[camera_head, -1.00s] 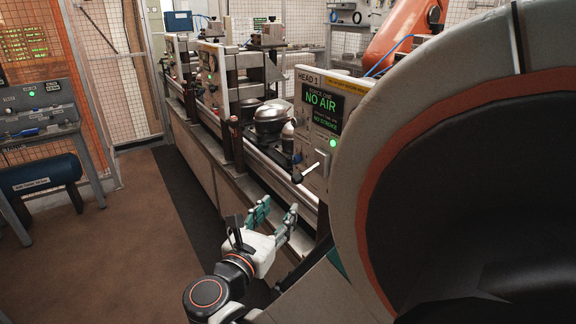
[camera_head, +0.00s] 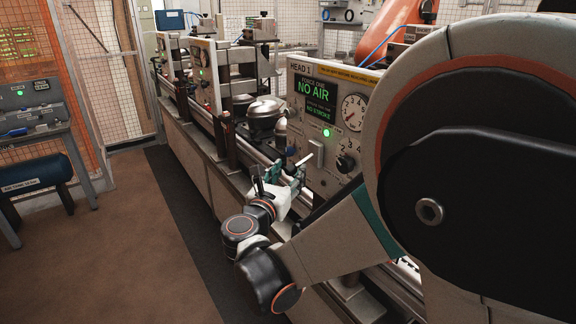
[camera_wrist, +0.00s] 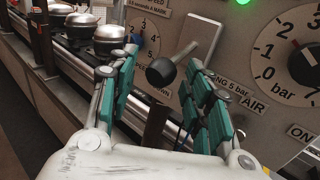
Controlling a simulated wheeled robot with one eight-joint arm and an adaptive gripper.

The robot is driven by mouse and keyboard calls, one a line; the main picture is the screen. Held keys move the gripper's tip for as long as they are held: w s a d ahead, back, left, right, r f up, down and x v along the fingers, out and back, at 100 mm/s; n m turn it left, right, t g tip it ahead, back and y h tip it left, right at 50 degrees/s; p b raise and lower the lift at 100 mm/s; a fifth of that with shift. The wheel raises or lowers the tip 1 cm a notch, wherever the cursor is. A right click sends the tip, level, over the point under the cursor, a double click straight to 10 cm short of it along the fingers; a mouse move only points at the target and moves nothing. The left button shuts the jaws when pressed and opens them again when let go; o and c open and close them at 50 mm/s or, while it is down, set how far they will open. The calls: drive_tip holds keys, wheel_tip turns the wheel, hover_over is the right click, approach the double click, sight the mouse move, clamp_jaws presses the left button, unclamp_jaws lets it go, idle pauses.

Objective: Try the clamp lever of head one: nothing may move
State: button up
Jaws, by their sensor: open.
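The HEAD 1 panel (camera_head: 296,84) stands right of centre in the head view. Its green screen (camera_head: 316,90) reads NO AIR and NO STROKE. The clamp lever (camera_head: 304,159) sticks out low on the panel's front. In the wrist view the lever shows as a short silver rod with a dark round knob (camera_wrist: 161,71). My gripper (camera_head: 277,172) is open in front of the panel. In the wrist view its teal-padded fingers (camera_wrist: 163,62) stand either side of the knob, with visible gaps. I cannot tell whether the knob lies at fingertip depth.
Shiny domed compressors (camera_head: 264,118) sit on the line left of the panel. A dark post (camera_head: 229,143) stands at the line's edge. A pressure gauge (camera_wrist: 304,58) is right of the lever in the wrist view. Brown floor (camera_head: 130,230) is clear at left.

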drive_tip(key=shift+w, duration=0.2)
clamp_jaws()
